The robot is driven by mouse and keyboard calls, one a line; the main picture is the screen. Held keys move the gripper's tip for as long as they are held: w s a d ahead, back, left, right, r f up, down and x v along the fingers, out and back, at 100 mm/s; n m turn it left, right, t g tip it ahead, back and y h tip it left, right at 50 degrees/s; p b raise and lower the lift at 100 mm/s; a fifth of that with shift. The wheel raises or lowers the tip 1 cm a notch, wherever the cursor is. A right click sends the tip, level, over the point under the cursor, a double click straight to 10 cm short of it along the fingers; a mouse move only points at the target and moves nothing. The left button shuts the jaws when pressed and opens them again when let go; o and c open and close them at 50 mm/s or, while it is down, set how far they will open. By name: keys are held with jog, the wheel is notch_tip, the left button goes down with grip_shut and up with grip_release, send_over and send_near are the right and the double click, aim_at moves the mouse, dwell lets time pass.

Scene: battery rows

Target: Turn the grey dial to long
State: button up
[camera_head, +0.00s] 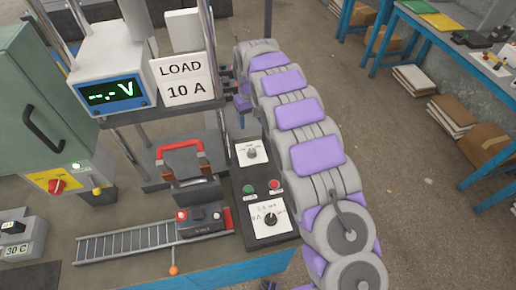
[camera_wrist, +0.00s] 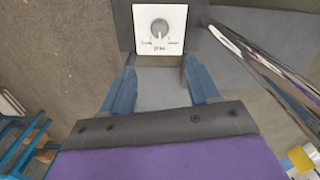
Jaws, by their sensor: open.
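The grey dial (camera_head: 252,153) sits on a white plate at the far end of the dark control panel. In the wrist view the grey dial (camera_wrist: 160,28) is at the top centre, and its dark mark seems to point down. Small labels stand at its lower left and lower right, too small to read surely. My gripper (camera_head: 243,110) hangs beyond the dial, partly hidden by my arm. In the wrist view my gripper (camera_wrist: 161,85) is open and empty, its two blue fingers apart and short of the dial plate, not touching the dial.
The same panel (camera_head: 239,200) carries a green button (camera_head: 249,189), a red button (camera_head: 274,184) and a black dial (camera_head: 270,219). A red-handled fixture (camera_head: 180,155) stands left of it. The LOAD 10 A sign (camera_head: 184,80) and a voltmeter (camera_head: 110,92) are nearby. A shiny metal post (camera_wrist: 265,65) runs close right in the wrist view.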

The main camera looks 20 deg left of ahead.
aim_at(252, 151)
notch_tip(252, 151, down, 16)
jog(key=b, duration=0.4)
jog(key=shift+d+f, duration=0.15)
jog(key=shift+f, duration=0.55)
jog(key=shift+c, duration=0.4)
jog(key=c, duration=1)
jog(key=shift+o, duration=0.2)
